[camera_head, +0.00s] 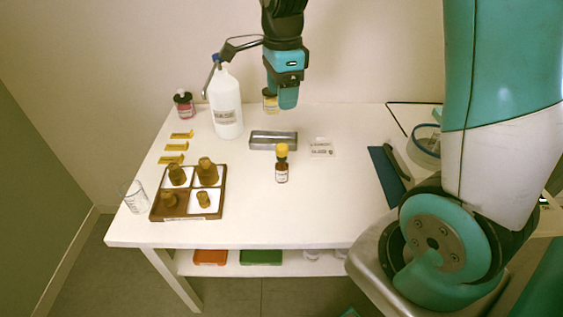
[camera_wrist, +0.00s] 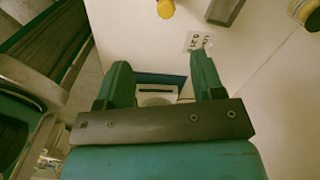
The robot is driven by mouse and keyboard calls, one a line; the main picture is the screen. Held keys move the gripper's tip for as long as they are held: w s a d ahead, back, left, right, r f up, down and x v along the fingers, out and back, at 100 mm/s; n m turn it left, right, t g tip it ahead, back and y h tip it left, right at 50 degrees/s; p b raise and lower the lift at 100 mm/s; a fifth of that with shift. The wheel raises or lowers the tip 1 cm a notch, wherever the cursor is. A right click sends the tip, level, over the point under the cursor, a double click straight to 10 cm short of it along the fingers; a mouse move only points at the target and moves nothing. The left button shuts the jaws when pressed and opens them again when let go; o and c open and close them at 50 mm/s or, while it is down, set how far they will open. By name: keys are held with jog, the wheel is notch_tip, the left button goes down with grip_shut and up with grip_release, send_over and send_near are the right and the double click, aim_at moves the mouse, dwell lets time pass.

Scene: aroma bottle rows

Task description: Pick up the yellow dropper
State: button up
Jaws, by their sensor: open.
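The yellow dropper (camera_head: 281,150) sits as a cap on a small amber bottle (camera_head: 281,173) with a white label, standing upright on the middle of the white table. A yellow top, apparently the same dropper, shows at the upper edge of the wrist view (camera_wrist: 166,8). My gripper (camera_head: 288,98) is above the back of the table, behind and above the dropper, apart from it. In the wrist view its two teal fingers (camera_wrist: 160,75) are spread with nothing held between them.
A grey metal block (camera_head: 273,141) and a label card (camera_head: 321,147) lie near the bottle. A white pump bottle (camera_head: 227,105) stands back left. A brown tray (camera_head: 187,216) of brown stoppers and a beaker (camera_head: 133,197) are at left. The table's front middle is clear.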

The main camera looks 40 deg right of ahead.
aim_at(282, 146)
jog(key=shift+m, duration=0.6)
jog(key=f, duration=1.2)
jog(key=shift+w+d, duration=0.25)
jog(key=shift+d, duration=0.1)
jog(key=shift+w+f, duration=0.2)
jog(key=shift+f, duration=2.7)
jog(key=c, duration=0.7)
